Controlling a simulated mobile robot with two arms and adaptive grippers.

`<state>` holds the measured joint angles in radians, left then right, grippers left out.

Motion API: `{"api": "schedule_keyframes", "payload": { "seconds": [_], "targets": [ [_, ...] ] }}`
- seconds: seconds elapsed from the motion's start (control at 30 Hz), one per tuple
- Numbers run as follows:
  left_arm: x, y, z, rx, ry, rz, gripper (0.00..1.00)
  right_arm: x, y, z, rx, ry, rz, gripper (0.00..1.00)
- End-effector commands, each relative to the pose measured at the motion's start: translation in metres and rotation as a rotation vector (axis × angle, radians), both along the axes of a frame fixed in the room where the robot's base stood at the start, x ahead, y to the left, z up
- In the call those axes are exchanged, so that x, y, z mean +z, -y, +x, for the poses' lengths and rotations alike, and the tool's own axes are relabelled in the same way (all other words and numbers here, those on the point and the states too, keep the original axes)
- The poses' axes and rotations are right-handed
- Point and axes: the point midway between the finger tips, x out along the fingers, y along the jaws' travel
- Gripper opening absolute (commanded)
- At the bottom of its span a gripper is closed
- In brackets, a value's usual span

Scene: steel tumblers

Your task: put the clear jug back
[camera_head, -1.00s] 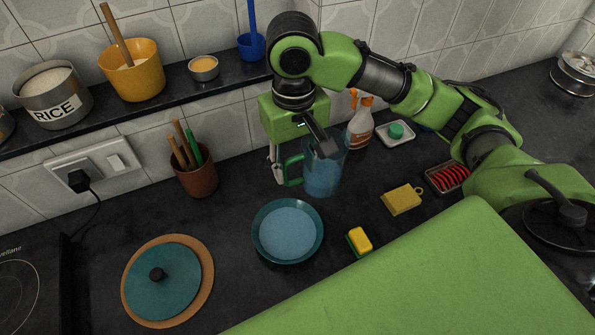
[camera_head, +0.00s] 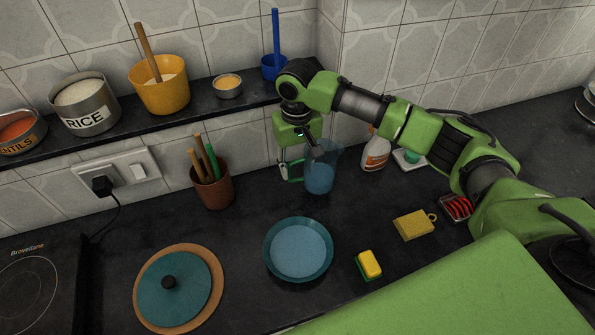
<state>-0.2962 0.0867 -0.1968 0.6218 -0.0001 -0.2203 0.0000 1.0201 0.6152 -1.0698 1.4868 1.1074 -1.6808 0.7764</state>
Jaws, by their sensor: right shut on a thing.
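The clear jug (camera_head: 321,172) has a green handle and blue liquid in its lower part. It is upright near the back wall, behind the blue dish and left of the spray bottle. My right gripper (camera_head: 291,172) is shut on the jug's green handle, at the jug's left side. Whether the jug's base touches the counter I cannot tell. My left gripper is not in view.
A teal dish of blue liquid (camera_head: 298,250) stands in front of the jug. A brown pot of utensils (camera_head: 214,188) is to the left, a spray bottle (camera_head: 375,152) to the right. A yellow sponge (camera_head: 369,264) and a yellow block (camera_head: 413,225) lie nearer.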

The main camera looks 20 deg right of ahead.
Motion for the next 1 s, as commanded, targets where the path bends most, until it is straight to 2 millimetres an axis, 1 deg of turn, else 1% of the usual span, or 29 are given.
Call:
{"api": "schedule_keyframes", "payload": {
  "seconds": [0.1, 0.23, 0.63, 0.67, 0.7, 1.0],
  "targets": [
    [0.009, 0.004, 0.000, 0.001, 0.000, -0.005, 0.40, -0.014, 0.001, 0.001, -0.001, -0.002, -0.003, 0.00],
    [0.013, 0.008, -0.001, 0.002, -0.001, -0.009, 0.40, -0.028, 0.001, 0.001, -0.001, 0.000, -0.002, 0.00],
    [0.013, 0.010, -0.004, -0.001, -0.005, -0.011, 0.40, -0.033, 0.000, 0.001, -0.001, 0.000, 0.000, 0.00],
    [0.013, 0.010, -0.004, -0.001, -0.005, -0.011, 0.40, -0.034, 0.001, 0.001, -0.001, 0.000, -0.001, 0.46],
    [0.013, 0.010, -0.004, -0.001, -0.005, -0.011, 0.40, -0.034, 0.001, 0.001, -0.001, 0.000, -0.001, 0.55],
    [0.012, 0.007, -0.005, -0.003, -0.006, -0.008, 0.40, -0.034, 0.001, 0.001, -0.001, 0.000, -0.001, 0.55]
  ]
}}
